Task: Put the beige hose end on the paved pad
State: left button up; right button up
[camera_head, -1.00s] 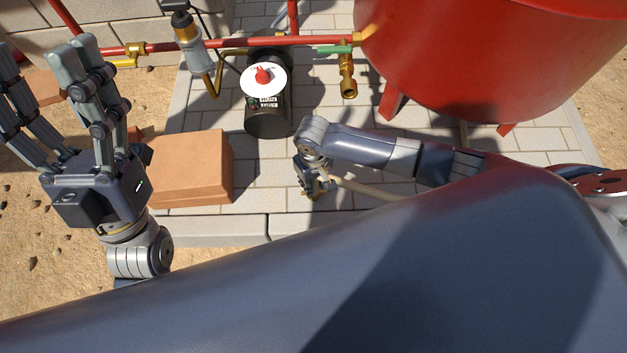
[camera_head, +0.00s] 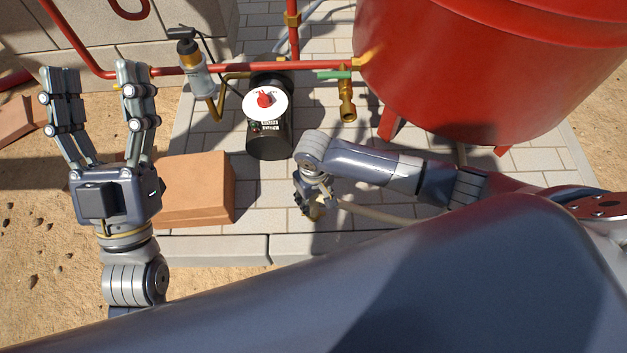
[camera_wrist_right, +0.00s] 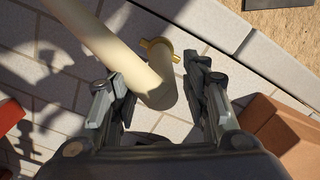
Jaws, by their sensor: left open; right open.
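The beige hose (camera_head: 375,214) runs in from the right to my right gripper (camera_head: 314,208), low over the paved pad (camera_head: 335,243). In the right wrist view the hose (camera_wrist_right: 105,45) comes from the upper left, and its blunt end lies between the fingers of my right gripper (camera_wrist_right: 160,85). A brass fitting (camera_wrist_right: 158,46) shows beside the hose end. The right fingers are apart, with a gap on the right side. I cannot tell whether the hose end touches the pavers. My left gripper (camera_head: 100,105) is open and empty, fingers spread, at the left.
A terracotta block (camera_head: 195,188) sits on the pad's left part. A black pump (camera_head: 269,135) stands behind my right gripper. Red pipe (camera_head: 265,68), a brass valve (camera_head: 347,105) and a big red tank (camera_head: 480,75) are behind. Bare pavers lie between block and right gripper.

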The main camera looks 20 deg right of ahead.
notch_tip(320, 180, up, 4)
jog(key=shift+r+p, duration=0.15)
jog(key=shift+p, duration=0.75)
notch_tip(320, 180, up, 4)
jog(key=shift+p, duration=0.85)
jog(key=shift+r, duration=0.1)
jog(key=shift+a+r, duration=0.1)
jog(key=shift+a, duration=0.25)
jog(key=w+a+r+n+t+y, duration=0.1)
jog(key=w+a+r+t+y, duration=0.1)
jog(key=a+r+t+y, duration=0.75)
pick_arm(q)
jog(key=w+a+f+g+y, duration=0.1)
jog(key=w+f+g+y, duration=0.2)
jog(key=f+g, duration=0.7)
notch_tip(320, 180, down, 7)
jog(key=shift+w+r, duration=0.1)
jog(key=shift+w, duration=0.55)
pick_arm(e)
jog(key=d+r+t+h, duration=0.3)
jog(key=d+r, duration=0.3)
jog(key=r, duration=0.2)
jog(key=d+r+m+t+h, duration=0.1)
jog(key=d+r+t+h, duration=0.2)
jog(key=d+r, duration=0.3)
notch_tip(320, 180, up, 3)
jog(key=shift+f, duration=0.1)
jog(key=shift+f, duration=0.1)
